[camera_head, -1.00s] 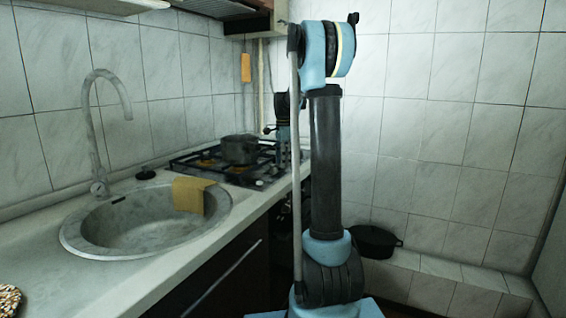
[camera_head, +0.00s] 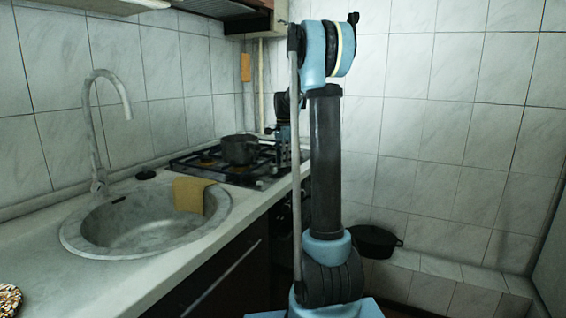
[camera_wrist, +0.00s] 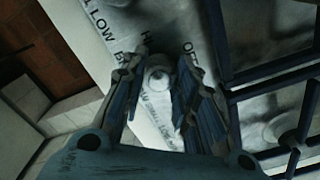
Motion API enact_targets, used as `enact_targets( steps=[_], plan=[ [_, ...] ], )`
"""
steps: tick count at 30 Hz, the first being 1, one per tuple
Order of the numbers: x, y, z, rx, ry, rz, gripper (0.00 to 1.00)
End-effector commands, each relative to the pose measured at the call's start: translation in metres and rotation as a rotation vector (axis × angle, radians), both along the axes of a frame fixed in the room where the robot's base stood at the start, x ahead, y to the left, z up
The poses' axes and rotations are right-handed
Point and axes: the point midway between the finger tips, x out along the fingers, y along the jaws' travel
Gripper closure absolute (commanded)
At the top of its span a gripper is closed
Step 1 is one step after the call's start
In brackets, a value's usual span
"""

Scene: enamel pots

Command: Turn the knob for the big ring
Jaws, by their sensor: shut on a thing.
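A pale round knob (camera_wrist: 158,80) sits on the light metal control strip (camera_wrist: 192,18) of the hob, which carries printed letters including "OFF". My gripper (camera_wrist: 157,66) is shut on this knob, one finger on each side of it. In the head view the gas hob (camera_head: 180,164) is at the far end of the counter, and my wrist is at its right end, partly hidden by my arm. Part of a ring (camera_wrist: 272,131) shows under dark grates at the right in the wrist view. Which ring this knob serves cannot be told.
A dark pot (camera_head: 240,149) stands on the hob. The sink (camera_head: 72,240) with a yellow cloth (camera_head: 188,195) is in the nearer counter. A black pot (camera_head: 374,241) stands on the tiled ledge at the right. The tiled wall lies behind my arm.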

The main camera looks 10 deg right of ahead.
Motion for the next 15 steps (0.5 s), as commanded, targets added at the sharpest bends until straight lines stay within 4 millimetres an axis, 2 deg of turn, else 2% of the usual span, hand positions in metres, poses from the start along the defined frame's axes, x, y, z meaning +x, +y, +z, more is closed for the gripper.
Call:
enact_targets(
  steps=[15],
  plan=[
    [0.0026, 0.0002, 0.0004, 0.001, -0.005, 0.474, 0.96]
  ],
)
